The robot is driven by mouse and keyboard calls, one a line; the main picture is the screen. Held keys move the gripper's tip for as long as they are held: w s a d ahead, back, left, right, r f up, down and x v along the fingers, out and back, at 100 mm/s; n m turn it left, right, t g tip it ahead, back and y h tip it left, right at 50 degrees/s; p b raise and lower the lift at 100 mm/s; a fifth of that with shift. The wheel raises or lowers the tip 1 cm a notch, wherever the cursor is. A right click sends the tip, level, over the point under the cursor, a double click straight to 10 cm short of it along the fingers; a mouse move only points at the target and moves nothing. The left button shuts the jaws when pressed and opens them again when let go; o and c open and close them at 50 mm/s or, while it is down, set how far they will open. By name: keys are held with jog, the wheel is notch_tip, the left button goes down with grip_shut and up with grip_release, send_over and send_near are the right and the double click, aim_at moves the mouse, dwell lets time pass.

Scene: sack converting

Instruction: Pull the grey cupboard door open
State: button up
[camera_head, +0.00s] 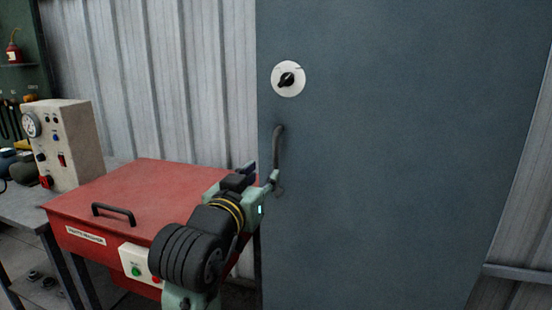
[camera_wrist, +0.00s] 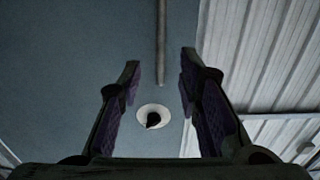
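The grey cupboard door (camera_head: 400,150) fills the right of the head view and looks shut. Its dark vertical bar handle (camera_head: 278,147) is near the door's left edge. A round white plate with a black knob (camera_head: 288,79) sits above the handle. My gripper (camera_head: 270,178) is at the lower part of the handle. In the wrist view my gripper (camera_wrist: 160,62) has its two fingers apart, and the handle (camera_wrist: 161,40) runs through the gap between the fingertips. I cannot tell how deep it lies between them. The knob (camera_wrist: 152,118) also shows there.
A red machine (camera_head: 150,195) with a black handle stands left of the door, close to my arm. A cream control box (camera_head: 68,145) stands on a grey bench further left. A corrugated metal wall (camera_head: 160,80) is behind. The area before the door's right side looks clear.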

aim_at(275, 161)
jog(key=p+x, duration=0.2)
jog(key=x, duration=0.8)
jog(key=shift+c, duration=0.2)
grip_shut()
dwell(0.5)
